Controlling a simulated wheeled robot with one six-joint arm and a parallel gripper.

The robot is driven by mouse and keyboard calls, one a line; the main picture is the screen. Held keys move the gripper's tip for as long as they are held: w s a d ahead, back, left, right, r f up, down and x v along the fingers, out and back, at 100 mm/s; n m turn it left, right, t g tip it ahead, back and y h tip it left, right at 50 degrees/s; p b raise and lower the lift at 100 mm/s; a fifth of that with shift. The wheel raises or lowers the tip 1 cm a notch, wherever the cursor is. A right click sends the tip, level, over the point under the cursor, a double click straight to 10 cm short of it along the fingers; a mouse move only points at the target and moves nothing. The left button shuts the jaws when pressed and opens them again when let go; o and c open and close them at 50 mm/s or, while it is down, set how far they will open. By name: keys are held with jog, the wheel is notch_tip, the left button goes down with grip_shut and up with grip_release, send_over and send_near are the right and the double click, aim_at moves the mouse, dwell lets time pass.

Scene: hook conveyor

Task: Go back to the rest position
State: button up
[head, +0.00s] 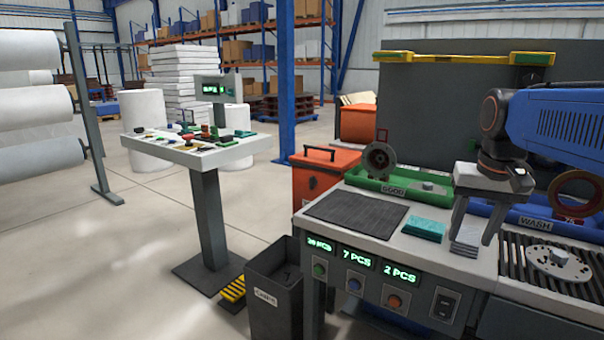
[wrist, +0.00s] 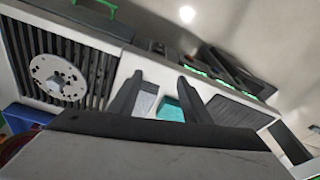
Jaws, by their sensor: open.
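My gripper (head: 472,234) hangs fingers down over the front of the workbench (head: 340,191), with its two fingers apart. Nothing shows between them. In the wrist view my gripper (wrist: 160,77) also has its fingers spread, with a grey pad and a teal pad (wrist: 171,108) on the bench beyond them. The blue arm comes in from the right in the head view. Behind the fingers stand the green GOOD bin (head: 430,198) and the blue WASH bin (head: 502,209). A round drilled metal plate (head: 558,262) lies on the slatted grate to the right.
A dark mat (head: 355,219) and teal pads (head: 424,228) lie left of my gripper. A tall grey panel with a yellow bar (head: 450,58) stands behind. An orange box (head: 322,182), a dark waste bin (head: 276,300) and a pedestal table (head: 195,155) stand left.

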jog(key=s+a+f+n+t, duration=0.1)
jog(key=s+a+f, duration=0.2)
jog(key=s+f, duration=0.4)
jog(key=s+a+f+n+t, duration=0.1)
jog(key=s+a+f+n, duration=0.1)
jog(key=s+f, duration=0.6)
jog(key=shift+s+a+f+n+t, duration=0.25)
jog(key=shift+s+a, duration=0.2)
jog(key=shift+a, duration=0.35)
jog(key=shift+r, duration=0.1)
